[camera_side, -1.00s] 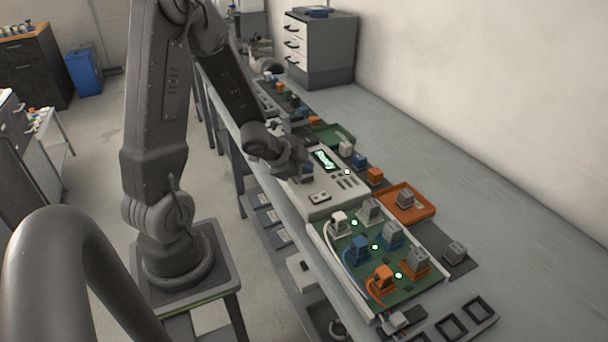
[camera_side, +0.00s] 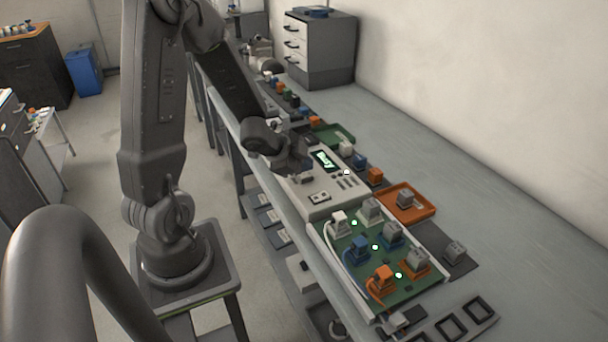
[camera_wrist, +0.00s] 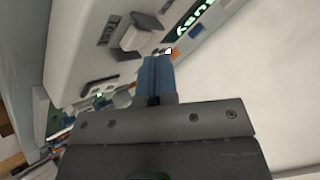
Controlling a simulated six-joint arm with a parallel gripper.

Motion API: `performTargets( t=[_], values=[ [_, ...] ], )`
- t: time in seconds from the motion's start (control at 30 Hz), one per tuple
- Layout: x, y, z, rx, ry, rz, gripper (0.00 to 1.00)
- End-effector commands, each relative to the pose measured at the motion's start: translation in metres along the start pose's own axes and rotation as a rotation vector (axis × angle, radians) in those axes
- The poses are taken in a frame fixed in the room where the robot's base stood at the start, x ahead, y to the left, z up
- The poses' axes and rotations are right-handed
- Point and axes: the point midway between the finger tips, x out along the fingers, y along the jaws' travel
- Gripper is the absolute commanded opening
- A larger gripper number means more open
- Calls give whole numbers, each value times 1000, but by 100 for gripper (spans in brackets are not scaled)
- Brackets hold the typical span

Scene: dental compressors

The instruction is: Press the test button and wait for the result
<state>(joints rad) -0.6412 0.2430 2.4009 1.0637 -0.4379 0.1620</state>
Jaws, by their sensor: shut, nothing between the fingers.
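The tester (camera_side: 322,198) is a pale box on the bench with a dark display (camera_side: 324,160) lit in green. The display reads "Busy", and part of it shows in the wrist view (camera_wrist: 193,18). My gripper (camera_wrist: 157,62) is shut and empty, with its blue fingertips together over the tester's panel. In the side view my gripper (camera_side: 303,167) is beside the display, on its near left.
A green board (camera_side: 350,272) with white, blue and orange plugs and several lit lamps stands in front of the tester. An orange tray (camera_side: 425,211) holding a grey block is to its right. Small coloured blocks line the bench behind.

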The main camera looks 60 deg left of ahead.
Motion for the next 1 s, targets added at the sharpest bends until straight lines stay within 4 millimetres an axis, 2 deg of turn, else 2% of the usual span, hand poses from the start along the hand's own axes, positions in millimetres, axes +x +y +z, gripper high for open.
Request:
performTargets(
  t=[0.47, 1.0],
  values=[
    [-4, -3, -4, 1, 2, -1, 0],
    [-36, -26, -27, 4, 2, -1, 0]
  ],
)
